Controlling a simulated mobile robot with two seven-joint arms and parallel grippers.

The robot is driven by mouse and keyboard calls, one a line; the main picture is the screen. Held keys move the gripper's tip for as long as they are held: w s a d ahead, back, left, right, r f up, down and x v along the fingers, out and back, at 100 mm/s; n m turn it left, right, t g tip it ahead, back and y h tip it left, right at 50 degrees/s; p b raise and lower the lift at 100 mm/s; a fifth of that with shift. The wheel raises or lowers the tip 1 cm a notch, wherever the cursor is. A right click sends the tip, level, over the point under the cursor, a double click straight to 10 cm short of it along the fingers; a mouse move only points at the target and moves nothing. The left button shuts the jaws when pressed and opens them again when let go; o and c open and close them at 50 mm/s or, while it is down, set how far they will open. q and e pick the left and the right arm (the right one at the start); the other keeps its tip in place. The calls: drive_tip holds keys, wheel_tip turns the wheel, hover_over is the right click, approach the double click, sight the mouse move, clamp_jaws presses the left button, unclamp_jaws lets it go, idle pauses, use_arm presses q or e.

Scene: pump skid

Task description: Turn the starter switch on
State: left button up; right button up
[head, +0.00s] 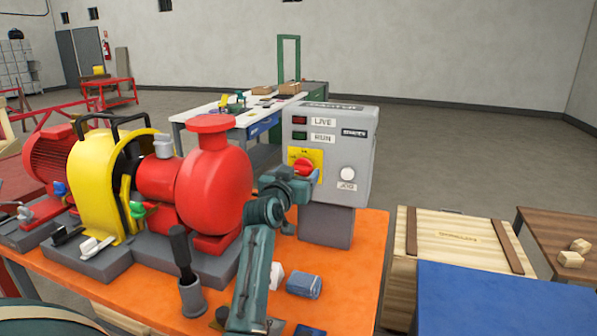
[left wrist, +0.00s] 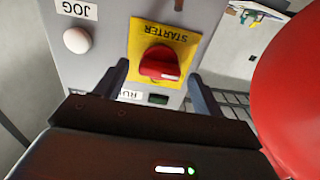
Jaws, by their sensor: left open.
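The grey starter box (head: 355,150) stands on the orange bench top behind the red pump. Its red rotary starter switch (head: 304,167) sits on a yellow plate (head: 293,154); it also shows in the left wrist view (left wrist: 160,63), upside down, with a pale mark on its lower edge. My left gripper (head: 312,178) is in front of the switch. In the left wrist view its two fingers (left wrist: 158,72) are open, one on each side of the knob, with gaps visible. My left arm and gripper hide part of the plate. My right gripper is not in view.
The red pump (head: 213,180) and yellow guard (head: 100,185) stand close left of my arm. The box also carries a white JOG button (head: 347,173), a LIVE lamp (head: 299,120) and a RUN lamp (head: 300,135). A wooden crate (head: 458,240) stands to the right.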

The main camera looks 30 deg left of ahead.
use_arm(q)
drive_tip(key=shift+w+a, duration=0.1)
drive_tip(key=shift+w, duration=0.4)
drive_tip(key=c, duration=1)
